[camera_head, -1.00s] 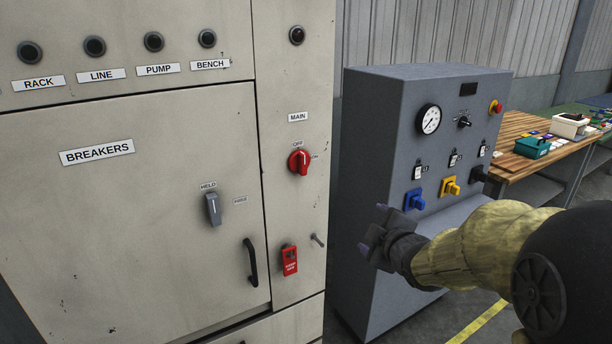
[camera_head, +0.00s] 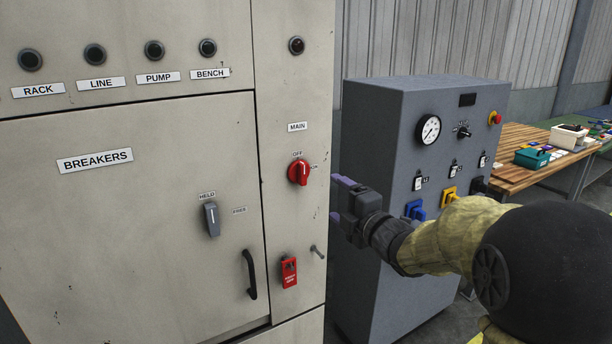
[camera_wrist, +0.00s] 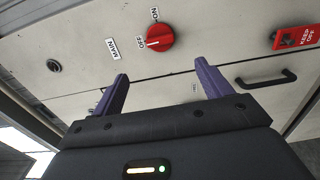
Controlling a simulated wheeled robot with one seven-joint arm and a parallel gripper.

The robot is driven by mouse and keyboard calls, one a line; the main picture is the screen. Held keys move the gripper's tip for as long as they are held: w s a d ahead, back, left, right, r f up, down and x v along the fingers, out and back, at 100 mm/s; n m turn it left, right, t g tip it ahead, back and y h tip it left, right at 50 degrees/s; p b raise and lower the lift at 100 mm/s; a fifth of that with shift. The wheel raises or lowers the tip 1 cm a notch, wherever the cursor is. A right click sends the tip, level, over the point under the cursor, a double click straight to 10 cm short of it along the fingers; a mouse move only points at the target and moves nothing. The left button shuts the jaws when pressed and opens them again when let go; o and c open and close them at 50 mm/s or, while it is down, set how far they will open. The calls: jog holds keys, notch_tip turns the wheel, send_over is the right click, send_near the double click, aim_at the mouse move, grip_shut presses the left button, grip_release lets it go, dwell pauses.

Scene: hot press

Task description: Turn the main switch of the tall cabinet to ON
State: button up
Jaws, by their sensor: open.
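The main switch (camera_head: 299,172) is a red rotary knob on the narrow right panel of the tall beige cabinet (camera_head: 120,215), under the MAIN label (camera_head: 297,127). Its white mark points up at OFF; the ON label is at its right. In the wrist view the red knob (camera_wrist: 160,38) lies just beyond and between the fingertips, its mark toward OFF. My gripper (camera_head: 342,197) is open and empty, to the right of the knob and slightly lower, apart from it. The fingers (camera_wrist: 161,76) also show in the wrist view.
A red tag (camera_head: 289,272) and a small metal peg (camera_head: 317,252) sit below the knob. A grey HELD/FREE lever (camera_head: 212,219) and black door handle (camera_head: 249,274) are left of it. A grey console (camera_head: 385,110) stands to the right, behind my arm.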

aim_at(304, 176)
jog(key=p+x, duration=0.4)
jog(key=x, duration=1)
jog(key=shift+w+a, duration=0.25)
jog(key=shift+w, duration=0.05)
jog(key=c, duration=1)
jog(key=shift+o, duration=0.2)
